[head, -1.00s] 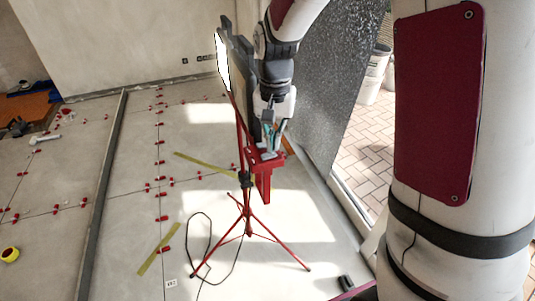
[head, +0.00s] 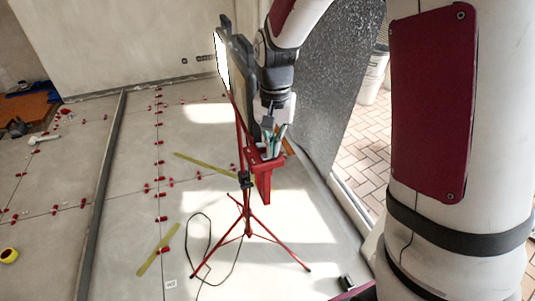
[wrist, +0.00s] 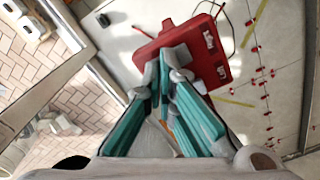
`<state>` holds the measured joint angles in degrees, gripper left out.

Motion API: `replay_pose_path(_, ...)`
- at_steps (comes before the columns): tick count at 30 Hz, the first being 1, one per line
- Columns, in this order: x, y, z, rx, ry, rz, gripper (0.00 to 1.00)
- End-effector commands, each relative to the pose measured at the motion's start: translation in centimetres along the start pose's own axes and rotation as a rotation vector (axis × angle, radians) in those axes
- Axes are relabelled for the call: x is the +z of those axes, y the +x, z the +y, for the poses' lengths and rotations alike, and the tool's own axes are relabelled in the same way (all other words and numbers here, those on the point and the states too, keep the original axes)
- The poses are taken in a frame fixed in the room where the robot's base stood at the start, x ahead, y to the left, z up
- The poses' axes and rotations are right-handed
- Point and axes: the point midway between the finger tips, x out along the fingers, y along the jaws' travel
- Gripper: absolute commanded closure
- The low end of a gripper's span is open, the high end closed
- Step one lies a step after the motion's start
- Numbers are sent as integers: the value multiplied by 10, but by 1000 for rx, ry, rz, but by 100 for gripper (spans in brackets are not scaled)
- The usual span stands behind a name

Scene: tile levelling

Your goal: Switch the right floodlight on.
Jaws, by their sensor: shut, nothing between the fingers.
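The floodlight stand (head: 247,215) is a red tripod on the tiled floor. A lamp panel (head: 223,65) at its top shows a bright white face, seen nearly edge-on; dark housing (head: 240,75) stands behind it. I cannot tell the two lamps' states apart. A red switch box (head: 263,180) is fixed to the stand. In the wrist view, its top (wrist: 203,68) carries white labels reading "Right" (wrist: 208,38) and "Left" (wrist: 222,70), upside down. My gripper (wrist: 168,60) is shut and empty, its grey tips over the box's near edge beside the labels. The tips hide the switches; contact is unclear.
A black cable (head: 207,240) loops on the floor by the tripod. Red levelling clips (head: 160,143) and yellow-green strips (head: 158,248) lie on the tiles. A dark speckled panel (head: 340,80) stands close right of my arm.

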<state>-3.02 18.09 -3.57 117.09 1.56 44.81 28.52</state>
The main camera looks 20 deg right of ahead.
Motion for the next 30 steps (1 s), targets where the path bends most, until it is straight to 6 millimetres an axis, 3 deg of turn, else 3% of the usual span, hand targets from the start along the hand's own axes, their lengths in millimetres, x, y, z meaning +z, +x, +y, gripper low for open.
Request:
replay_pose_path(14, 1, 3, 1, 2, 0, -3, 100)
replay_pose_path(30, 1, -36, 1, 0, 0, -1, 100)
